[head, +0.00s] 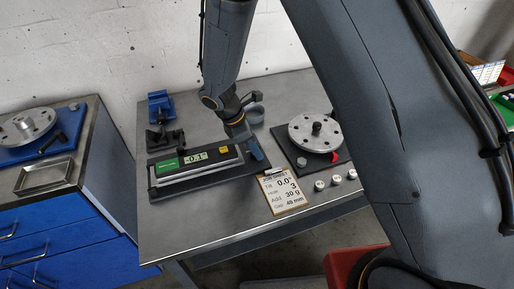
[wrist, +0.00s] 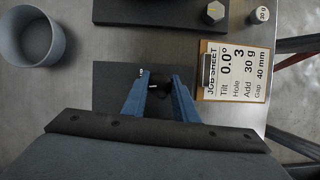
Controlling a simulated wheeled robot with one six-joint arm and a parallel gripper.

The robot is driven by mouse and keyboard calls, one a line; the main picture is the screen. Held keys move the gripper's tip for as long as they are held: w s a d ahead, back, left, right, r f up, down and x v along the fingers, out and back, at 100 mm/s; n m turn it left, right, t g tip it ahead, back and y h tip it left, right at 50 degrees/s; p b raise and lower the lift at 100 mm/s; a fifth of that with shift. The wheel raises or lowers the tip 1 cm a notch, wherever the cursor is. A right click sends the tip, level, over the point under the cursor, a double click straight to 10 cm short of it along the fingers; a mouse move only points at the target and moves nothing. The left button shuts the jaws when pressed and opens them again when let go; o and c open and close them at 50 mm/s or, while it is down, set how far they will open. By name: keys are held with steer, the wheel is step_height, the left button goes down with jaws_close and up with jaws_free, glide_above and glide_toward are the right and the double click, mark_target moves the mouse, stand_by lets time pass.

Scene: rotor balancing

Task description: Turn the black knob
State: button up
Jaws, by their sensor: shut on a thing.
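The black knob (wrist: 160,88) shows between my two blue fingers in the wrist view, with a small white mark at its left. My gripper (wrist: 161,82) is shut on it. In the head view, my gripper (head: 256,151) is at the right end of the dark tilt plate (head: 160,192), where the knob itself is hidden behind the fingers. The digital level (head: 195,159) on the plate has a green display part and reads -0.1°. The job sheet (head: 285,190) lists Tilt 0.0°, Hole 3, Add 30 g, Gap; it also shows in the wrist view (wrist: 235,72).
A rotor disc (head: 314,132) on a dark base stands right of my gripper. Several small weights (head: 336,179) stand at the front right. A blue cabinet (head: 60,215) stands at left.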

steer(key=o, duration=1.1)
steer(key=shift+w+a, duration=0.1)
steer(key=shift+w, duration=0.05)
steer(key=shift+c, duration=0.2)
steer(key=shift+r, duration=0.1)
steer(key=b+v, duration=0.2)
steer(key=v, duration=0.5)
steer(key=shift+r, duration=0.35)
